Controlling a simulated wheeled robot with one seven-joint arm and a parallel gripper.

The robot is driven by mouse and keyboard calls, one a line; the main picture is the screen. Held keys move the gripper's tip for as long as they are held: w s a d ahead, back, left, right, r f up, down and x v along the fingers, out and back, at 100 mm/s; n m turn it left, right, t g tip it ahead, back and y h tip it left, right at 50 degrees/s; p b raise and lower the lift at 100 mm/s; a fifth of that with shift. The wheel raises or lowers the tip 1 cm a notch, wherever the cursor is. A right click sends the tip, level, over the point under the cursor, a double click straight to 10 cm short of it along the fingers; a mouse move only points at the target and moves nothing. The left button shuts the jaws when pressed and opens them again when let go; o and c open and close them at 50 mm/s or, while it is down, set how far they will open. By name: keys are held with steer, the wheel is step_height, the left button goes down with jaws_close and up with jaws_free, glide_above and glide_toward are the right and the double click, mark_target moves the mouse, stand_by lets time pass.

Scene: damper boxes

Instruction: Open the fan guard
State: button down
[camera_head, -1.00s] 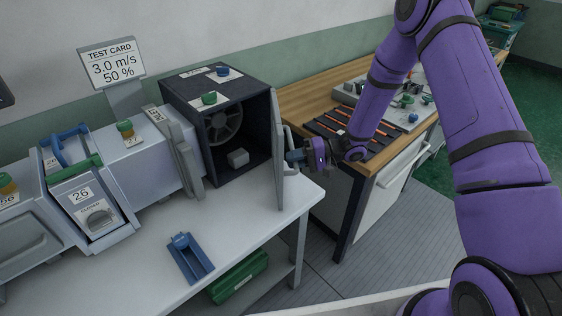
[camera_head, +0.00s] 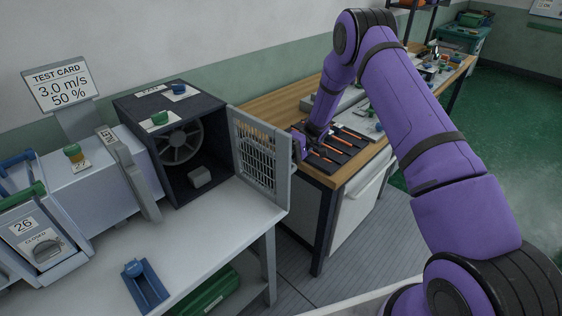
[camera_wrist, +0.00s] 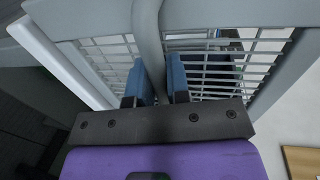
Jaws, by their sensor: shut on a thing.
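The fan guard (camera_head: 258,158) is a grey slatted door on the right side of the dark fan box (camera_head: 168,186). It stands swung out wide from the box's open front, and the fan (camera_head: 180,144) shows inside. In the wrist view the guard's bars (camera_wrist: 215,70) fill the upper part. My gripper (camera_wrist: 158,84) has its blue fingers on either side of the guard's grey handle (camera_wrist: 149,40), shut on it. In the head view my gripper (camera_head: 300,148) is behind the guard's outer edge, and its fingers are mostly hidden.
A wooden bench (camera_head: 262,108) with a dark tool tray (camera_head: 352,144) stands to the right, close to the guard and my arm. A blue holder (camera_head: 145,284) lies on the white table (camera_head: 205,247). A test card (camera_head: 60,88) stands at the left.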

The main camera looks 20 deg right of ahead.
steer(key=shift+w+d, duration=0.1)
stand_by(0.3)
steer(key=c, duration=1.1)
jaws_free()
steer(key=v, duration=1)
steer(key=shift+w+d, duration=0.25)
steer(key=shift+d, duration=0.05)
